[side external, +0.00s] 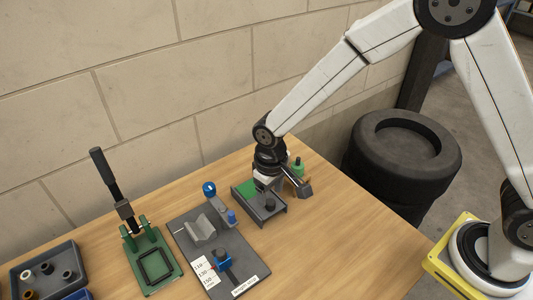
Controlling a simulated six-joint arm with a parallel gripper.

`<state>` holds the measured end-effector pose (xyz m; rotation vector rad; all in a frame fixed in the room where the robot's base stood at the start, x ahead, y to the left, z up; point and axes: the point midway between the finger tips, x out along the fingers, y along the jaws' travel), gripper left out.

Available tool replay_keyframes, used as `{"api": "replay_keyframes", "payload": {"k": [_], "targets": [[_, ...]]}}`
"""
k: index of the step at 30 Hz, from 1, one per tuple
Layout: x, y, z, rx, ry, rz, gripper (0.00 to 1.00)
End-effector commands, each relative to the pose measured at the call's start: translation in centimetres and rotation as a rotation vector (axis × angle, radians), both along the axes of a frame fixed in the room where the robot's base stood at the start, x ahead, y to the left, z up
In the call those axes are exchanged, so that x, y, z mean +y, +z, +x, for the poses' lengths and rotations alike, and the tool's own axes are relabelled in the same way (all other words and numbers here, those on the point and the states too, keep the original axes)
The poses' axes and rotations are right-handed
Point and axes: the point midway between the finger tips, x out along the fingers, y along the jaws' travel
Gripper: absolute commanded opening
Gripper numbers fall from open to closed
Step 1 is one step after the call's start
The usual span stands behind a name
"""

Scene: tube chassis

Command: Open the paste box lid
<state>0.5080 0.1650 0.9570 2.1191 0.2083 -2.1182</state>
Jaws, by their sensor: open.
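A small grey box (273,216), which looks like the paste box, stands near the table's back edge. A green surface (245,188) shows at its left end, and a dark round knob (270,205) stands near its front end. I cannot tell how the lid sits, as my gripper covers part of the box. My gripper (266,187) points down just over the box, open, with its fingertips small and partly hidden. I cannot tell whether it touches the box or knob.
A green bottle (298,168) stands close behind my gripper. A grey fixture plate (246,257) with a blue-knobbed clamp lies left of the box. A green lever press (152,262) and a dark parts tray (48,262) stand further left. The table's right front (345,255) is clear.

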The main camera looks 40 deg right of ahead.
Motion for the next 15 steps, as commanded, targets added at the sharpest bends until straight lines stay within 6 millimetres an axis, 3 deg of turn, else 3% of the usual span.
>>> {"api": "replay_keyframes", "payload": {"k": [9, 15], "targets": [[0.0, 3.6, 0.0, -0.003, 0.000, 0.002, 0.70], [0.0, 4.4, 0.0, -0.001, 0.000, 0.000, 0.70]]}}
